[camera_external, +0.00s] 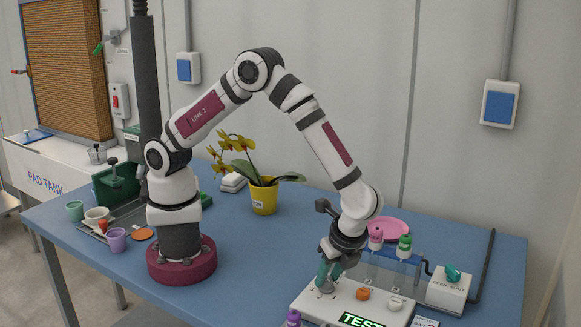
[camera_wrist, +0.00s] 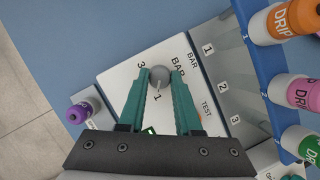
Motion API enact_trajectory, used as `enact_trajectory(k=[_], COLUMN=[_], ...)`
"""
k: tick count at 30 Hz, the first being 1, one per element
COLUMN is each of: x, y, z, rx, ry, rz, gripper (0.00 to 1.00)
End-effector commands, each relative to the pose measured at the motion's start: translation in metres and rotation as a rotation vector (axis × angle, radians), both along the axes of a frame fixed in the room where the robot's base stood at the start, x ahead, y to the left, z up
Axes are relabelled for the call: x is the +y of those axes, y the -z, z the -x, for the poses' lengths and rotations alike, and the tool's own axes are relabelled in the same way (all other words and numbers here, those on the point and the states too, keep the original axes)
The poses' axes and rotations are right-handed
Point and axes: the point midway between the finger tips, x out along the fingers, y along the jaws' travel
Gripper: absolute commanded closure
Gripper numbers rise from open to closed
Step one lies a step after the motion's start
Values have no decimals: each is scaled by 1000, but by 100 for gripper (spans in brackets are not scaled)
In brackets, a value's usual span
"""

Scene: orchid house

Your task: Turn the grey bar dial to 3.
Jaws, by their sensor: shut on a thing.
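The grey bar dial (camera_wrist: 158,75) is a round grey knob on a white control panel (camera_wrist: 117,80), labelled BAR. In the wrist view a pale pointer mark on its near edge faces the printed 1; a 3 is printed to its upper left. My gripper (camera_wrist: 159,76) is shut on the dial, one teal finger on each side. The left finger covers part of the panel, and I see no 2 by this dial. In the external view my gripper (camera_external: 328,276) is down at the panel's left end (camera_external: 311,300), largely hiding the dial.
An orange knob (camera_external: 362,294), a pale knob (camera_external: 395,303) and a lit TEST display (camera_external: 361,320) share the panel. A purple-capped bottle (camera_external: 293,318) stands close left. Capped bottles (camera_wrist: 290,91) stand in a blue rack to the right. A valve box (camera_external: 449,288) is farther right.

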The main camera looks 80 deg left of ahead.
Motion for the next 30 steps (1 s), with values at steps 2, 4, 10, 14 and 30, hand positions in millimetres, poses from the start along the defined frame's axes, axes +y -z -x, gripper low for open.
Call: enact_trajectory(k=[2,4,10,14,30], x=[0,-1,-1,-1,1], y=[0,0,0,0,0], z=[1,1,2,3,6], rx=[-1,-2,-1,-1,-1], ry=[63,125,317,441,953], rz=[0,1,1,1,2], gripper=[100,100,100,100,100])
